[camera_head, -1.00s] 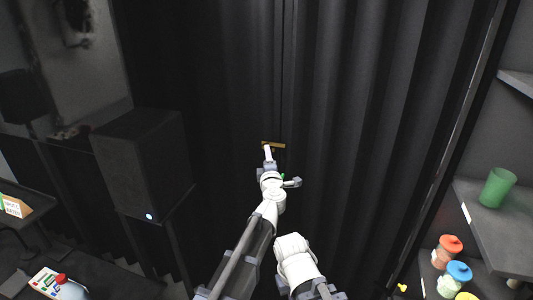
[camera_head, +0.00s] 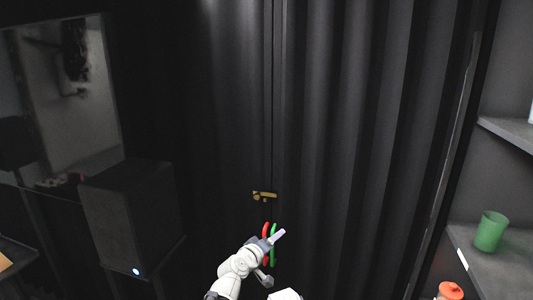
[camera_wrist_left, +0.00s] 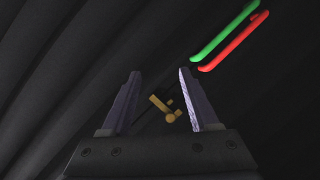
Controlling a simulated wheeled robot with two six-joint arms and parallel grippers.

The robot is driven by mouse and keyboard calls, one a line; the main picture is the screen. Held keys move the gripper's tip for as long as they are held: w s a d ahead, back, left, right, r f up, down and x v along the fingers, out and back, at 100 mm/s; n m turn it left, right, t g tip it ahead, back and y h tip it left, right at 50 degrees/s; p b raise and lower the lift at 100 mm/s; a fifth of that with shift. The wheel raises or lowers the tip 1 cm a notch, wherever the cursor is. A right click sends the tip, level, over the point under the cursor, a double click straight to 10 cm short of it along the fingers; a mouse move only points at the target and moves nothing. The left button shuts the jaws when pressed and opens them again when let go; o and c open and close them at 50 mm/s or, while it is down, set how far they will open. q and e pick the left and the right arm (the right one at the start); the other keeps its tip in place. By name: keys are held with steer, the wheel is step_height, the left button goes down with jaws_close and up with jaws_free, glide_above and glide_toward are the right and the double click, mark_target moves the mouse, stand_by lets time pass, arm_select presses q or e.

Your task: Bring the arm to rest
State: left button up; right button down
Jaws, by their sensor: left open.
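My left gripper (camera_head: 278,237) is below and a little right of the gold door handle (camera_head: 264,195) in the head view, apart from it. In the left wrist view the gripper (camera_wrist_left: 159,73) is open, with nothing between its fingers. The gold handle (camera_wrist_left: 165,107) shows beyond the fingers there. My left arm (camera_head: 238,268) is bent, reaching up from the bottom of the head view. My right gripper is not in view.
Dark ribbed panels with a central seam fill the middle. A red bar (camera_wrist_left: 235,42) and a green bar (camera_wrist_left: 225,30) are close to the left gripper. A black speaker box (camera_head: 130,215) stands left. A shelf with a green cup (camera_head: 491,231) is at right.

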arm_select(q)
steer(key=s+a+f+m+g+y, duration=0.1)
steer(key=s+a+f+m+g, duration=0.1)
steer(key=s+a+f+g, duration=0.25)
steer(key=s+a+f+m+g+y, duration=0.1)
steer(key=s+a+f+m+g, duration=0.15)
steer(key=s+f, duration=0.4)
steer(key=s+a+f+g+y, duration=0.5)
steer(key=s+a, duration=0.7)
steer(key=s, duration=0.1)
steer(key=s+d+f+m+g+y+b, duration=0.1)
steer(key=s+d+f+m+b, duration=0.3)
steer(key=d+f+b, duration=0.4)
steer(key=shift+s+d+f, duration=0.2)
steer(key=shift+s+d, duration=0.35)
steer(key=shift+d, duration=0.95)
